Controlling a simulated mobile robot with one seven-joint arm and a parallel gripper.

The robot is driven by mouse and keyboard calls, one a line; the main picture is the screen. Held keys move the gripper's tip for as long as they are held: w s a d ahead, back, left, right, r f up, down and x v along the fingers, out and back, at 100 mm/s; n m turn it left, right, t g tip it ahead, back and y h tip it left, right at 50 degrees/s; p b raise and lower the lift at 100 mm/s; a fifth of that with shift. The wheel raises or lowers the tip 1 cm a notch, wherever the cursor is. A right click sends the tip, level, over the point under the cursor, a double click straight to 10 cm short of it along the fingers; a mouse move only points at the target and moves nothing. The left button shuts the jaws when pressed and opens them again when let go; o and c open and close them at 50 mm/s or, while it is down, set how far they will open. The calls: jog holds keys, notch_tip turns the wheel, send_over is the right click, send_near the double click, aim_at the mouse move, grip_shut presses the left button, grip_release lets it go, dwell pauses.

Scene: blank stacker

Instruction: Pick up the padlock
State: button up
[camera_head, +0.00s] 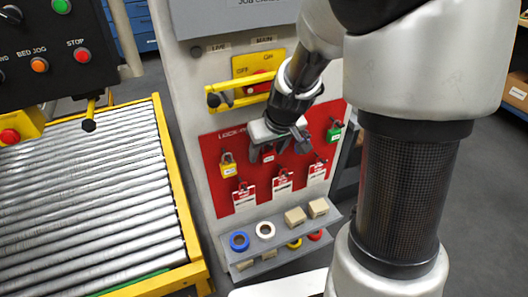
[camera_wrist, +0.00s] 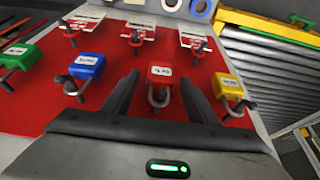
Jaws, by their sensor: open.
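Several padlocks hang on pegs of a red lockout board (camera_head: 218,200); the task does not say which. A red padlock (camera_wrist: 160,75) with a white label sits between my gripper's fingers (camera_wrist: 160,88) in the wrist view, with a gap on either side. A yellow padlock (camera_wrist: 227,85) hangs to the right there, a blue one (camera_wrist: 87,66) to the left, and a green one (camera_wrist: 20,56) further left. In the head view my gripper (camera_head: 277,149) is open at the board, partly covering the red padlock (camera_head: 267,157). The yellow (camera_head: 228,168) and green (camera_head: 334,132) padlocks show there too.
White and red tags (camera_head: 244,195) hang below the padlocks. A grey shelf (camera_head: 283,243) holds tape rolls and small blocks. A yellow switch handle (camera_head: 238,97) sticks out above the board. A roller conveyor (camera_head: 85,200) stands at the left.

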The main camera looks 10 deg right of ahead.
jog(key=shift+w+f, duration=0.15)
jog(key=shift+f, duration=0.2)
jog(key=c, duration=1.3)
jog(key=shift+r, duration=0.1)
